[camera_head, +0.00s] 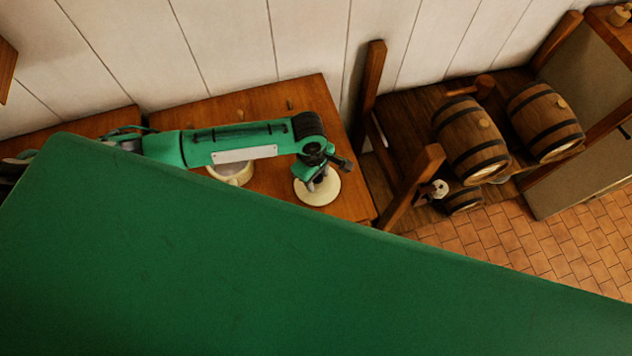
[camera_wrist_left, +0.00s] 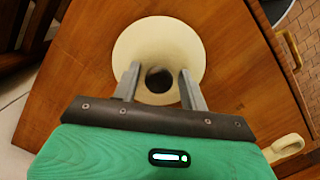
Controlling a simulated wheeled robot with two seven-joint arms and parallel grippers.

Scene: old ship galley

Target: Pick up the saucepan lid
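The saucepan lid (camera_head: 318,191) is a round cream disc with a dark knob, lying on the wooden table near its right end. It also shows in the left wrist view (camera_wrist_left: 158,38). My left gripper (camera_wrist_left: 159,82) is open above the lid, its two fingers on either side of the knob with a gap visible on both sides. In the head view the gripper (camera_head: 318,182) covers part of the lid. A cream pan (camera_head: 240,175) stands left of the lid, partly hidden by my left arm. My right gripper is out of view.
The wooden table (camera_head: 345,205) is against a white plank wall. To its right, a wooden rack (camera_head: 400,120) holds barrels (camera_head: 470,140), with a tiled floor (camera_head: 560,245) in front. A cream handle (camera_wrist_left: 285,148) shows at the lower right of the wrist view.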

